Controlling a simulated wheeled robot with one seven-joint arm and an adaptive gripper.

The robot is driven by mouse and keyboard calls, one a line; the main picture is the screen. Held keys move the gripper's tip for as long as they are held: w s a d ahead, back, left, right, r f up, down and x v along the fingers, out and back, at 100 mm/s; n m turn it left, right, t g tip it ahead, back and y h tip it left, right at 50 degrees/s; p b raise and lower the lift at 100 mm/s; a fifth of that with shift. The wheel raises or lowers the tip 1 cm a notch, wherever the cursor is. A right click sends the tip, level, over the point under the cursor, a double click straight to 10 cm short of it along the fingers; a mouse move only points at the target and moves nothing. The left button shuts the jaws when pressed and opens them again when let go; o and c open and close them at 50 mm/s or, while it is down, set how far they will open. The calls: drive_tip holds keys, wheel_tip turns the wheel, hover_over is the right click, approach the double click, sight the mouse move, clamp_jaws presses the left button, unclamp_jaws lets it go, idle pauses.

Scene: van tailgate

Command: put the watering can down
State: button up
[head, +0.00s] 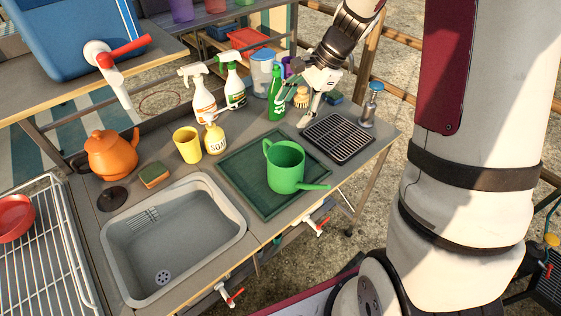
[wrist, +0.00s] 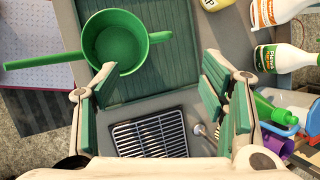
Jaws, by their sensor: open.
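The green watering can (head: 285,167) stands upright on the dark green ribbed mat (head: 232,177) beside the sink, its spout pointing right and toward the front edge. In the wrist view the can (wrist: 120,43) shows from above, with its spout to the left and its handle to the right, near the left finger's tip in the picture. My gripper (head: 308,99) is at the back right of the counter, apart from the can. In the wrist view my gripper (wrist: 158,78) has its fingers wide apart with nothing between them.
A black drain grate (head: 338,138) lies right of the mat, with a metal pump dispenser (head: 371,106) beyond it. Spray bottles (head: 202,95), a yellow soap bottle (head: 215,139) and a yellow cup (head: 187,145) stand behind the mat. The sink (head: 172,240) is left and empty.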

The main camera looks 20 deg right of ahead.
drive_tip(key=shift+p+x, duration=0.75)
drive_tip(key=shift+x, duration=5.95)
drive_tip(key=shift+s+a, duration=0.1)
drive_tip(key=shift+a, duration=0.1)
drive_tip(key=shift+c, duration=0.5)
drive_tip(key=c, duration=1.4)
